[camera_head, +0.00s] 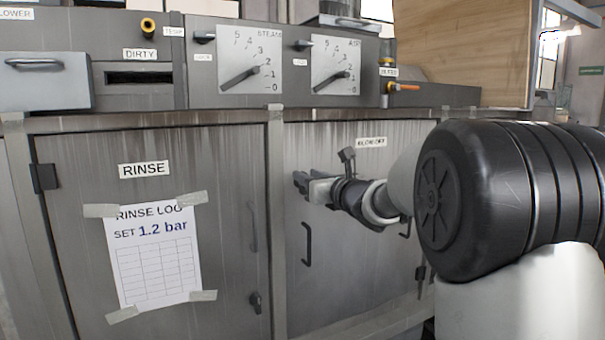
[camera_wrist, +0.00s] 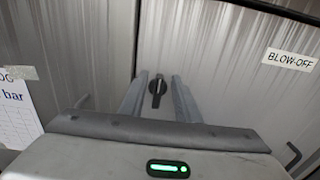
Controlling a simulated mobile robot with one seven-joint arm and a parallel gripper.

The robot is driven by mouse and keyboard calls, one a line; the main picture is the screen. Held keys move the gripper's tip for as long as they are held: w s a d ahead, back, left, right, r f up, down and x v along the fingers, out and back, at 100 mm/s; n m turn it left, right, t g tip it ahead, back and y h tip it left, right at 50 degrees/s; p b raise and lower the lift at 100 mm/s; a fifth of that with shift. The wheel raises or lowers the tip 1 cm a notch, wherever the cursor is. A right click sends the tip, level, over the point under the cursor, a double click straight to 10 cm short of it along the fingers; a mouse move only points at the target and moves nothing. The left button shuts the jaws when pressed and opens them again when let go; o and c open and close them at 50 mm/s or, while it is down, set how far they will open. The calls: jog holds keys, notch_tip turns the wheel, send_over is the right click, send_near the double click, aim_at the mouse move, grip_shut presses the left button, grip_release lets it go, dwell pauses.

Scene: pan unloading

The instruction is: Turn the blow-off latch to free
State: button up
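The blow-off latch (camera_wrist: 157,88) is a small black knob with an upright bar on the grey blow-off door (camera_head: 345,280), near its left edge. My gripper (camera_wrist: 159,78) is open in the wrist view, with one finger on each side of the latch. I see a gap between the latch and each finger, and cannot tell how deep the fingertips reach. In the head view my gripper (camera_head: 304,185) is at the upper left of the blow-off door, below the BLOW-OFF label (camera_head: 371,142). The latch is not visible there, likely hidden by the gripper.
The rinse door (camera_head: 80,230) with a taped paper log (camera_head: 155,255) and its own latch (camera_head: 256,302) lies left. A black door handle (camera_head: 307,243) sits below my gripper. Gauges (camera_head: 250,75) and a valve (camera_head: 400,88) are above.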

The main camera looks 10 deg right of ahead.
jog(key=shift+w+a, duration=0.2)
jog(key=shift+w, duration=0.35)
grip_shut()
